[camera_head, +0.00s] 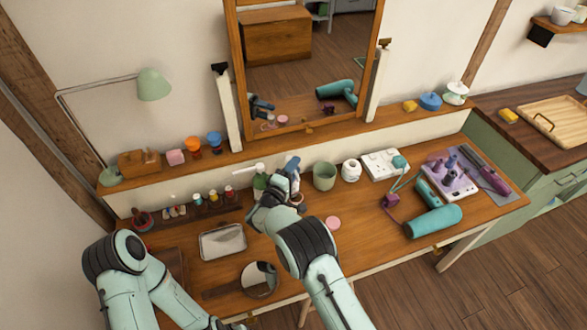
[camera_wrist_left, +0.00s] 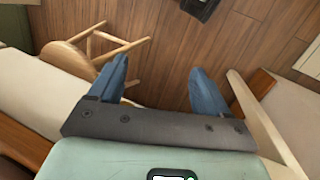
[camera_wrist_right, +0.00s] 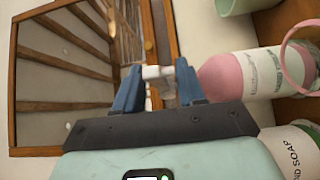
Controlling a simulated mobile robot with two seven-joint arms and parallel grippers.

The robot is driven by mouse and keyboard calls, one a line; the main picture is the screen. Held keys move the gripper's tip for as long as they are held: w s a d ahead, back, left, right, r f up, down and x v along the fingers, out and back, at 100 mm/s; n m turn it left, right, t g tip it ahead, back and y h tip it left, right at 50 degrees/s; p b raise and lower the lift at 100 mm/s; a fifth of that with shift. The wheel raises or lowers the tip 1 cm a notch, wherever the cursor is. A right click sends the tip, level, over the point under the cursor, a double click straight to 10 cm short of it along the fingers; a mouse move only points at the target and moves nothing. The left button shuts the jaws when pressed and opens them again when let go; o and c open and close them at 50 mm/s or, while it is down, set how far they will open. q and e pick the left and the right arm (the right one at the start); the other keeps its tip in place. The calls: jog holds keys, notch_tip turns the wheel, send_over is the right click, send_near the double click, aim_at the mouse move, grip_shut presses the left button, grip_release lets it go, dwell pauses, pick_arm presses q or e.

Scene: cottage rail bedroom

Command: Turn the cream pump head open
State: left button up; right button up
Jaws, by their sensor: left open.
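The cream bottle (camera_wrist_right: 228,76) is pink with a printed label and lies sideways in the right wrist view. Its white pump head (camera_wrist_right: 158,72) sits between the blue fingers of my right gripper (camera_head: 291,168), which are drawn in against it from both sides. In the head view, my right gripper and forearm hide most of the cream bottle. My left gripper (camera_wrist_left: 157,85) is open and empty above the wooden floor, seen in the left wrist view.
A green soap bottle with a white pump (camera_head: 248,168) stands left of my right gripper. A green cup (camera_head: 325,176) and white jar (camera_head: 351,170) stand to its right. A hand mirror (camera_head: 258,279) and tray (camera_head: 222,241) lie in front. A stool (camera_wrist_left: 92,55) stands near my left gripper.

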pick_arm(q)
jog(key=shift+f, duration=0.1)
pick_arm(e)
jog(key=shift+s+a, duration=0.1)
jog(key=shift+s, duration=0.05)
pick_arm(q)
jog(key=shift+s+f+b, duration=1.4)
jog(key=shift+s+f, duration=0.3)
jog(key=shift+f, duration=0.1)
pick_arm(e)
jog(key=v, duration=1.3)
pick_arm(q)
jog(key=shift+d, duration=0.1)
pick_arm(e)
jog(key=shift+s, duration=0.1)
